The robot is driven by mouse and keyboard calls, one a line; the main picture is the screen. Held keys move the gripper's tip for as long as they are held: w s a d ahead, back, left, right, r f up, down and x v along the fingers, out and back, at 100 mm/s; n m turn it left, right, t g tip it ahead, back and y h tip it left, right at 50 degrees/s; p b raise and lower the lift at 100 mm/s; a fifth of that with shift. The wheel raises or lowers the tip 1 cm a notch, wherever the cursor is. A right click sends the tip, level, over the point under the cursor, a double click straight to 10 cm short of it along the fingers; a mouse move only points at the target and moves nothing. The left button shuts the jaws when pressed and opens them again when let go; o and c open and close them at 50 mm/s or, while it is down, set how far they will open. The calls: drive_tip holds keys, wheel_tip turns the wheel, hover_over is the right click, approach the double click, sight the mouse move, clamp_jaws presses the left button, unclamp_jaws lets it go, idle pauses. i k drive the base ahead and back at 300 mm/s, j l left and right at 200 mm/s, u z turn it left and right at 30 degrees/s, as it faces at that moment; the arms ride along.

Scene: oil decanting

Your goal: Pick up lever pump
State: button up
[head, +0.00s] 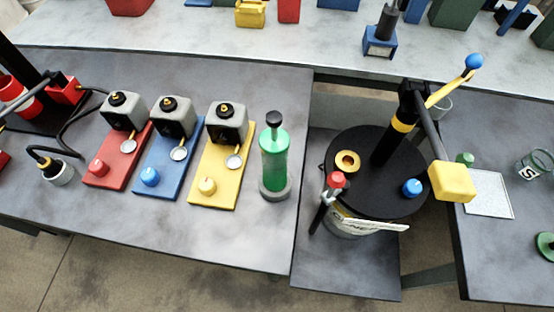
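What looks like the lever pump (402,125) stands upright on the black top of a drum (350,205) at right of centre. It has a black column with a yellow band, a yellow lever (445,91) with a blue ball end (474,62), and a dark bar running down to a yellow block (453,182). The column's foot meets the drum top; I cannot tell whether it goes inside. A green cylinder (274,158) with a black knob on top stands left of the drum. My gripper is not in view.
The drum top also bears a yellow ring (347,161), a blue knob (412,187) and a red-topped tap (336,181). Red (103,175), blue (152,186) and yellow (211,194) bases with grey units stand left. A pale square plate (489,194) and a cup (534,164) lie right.

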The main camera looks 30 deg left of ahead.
sight(275, 141)
drive_tip(key=u, duration=1)
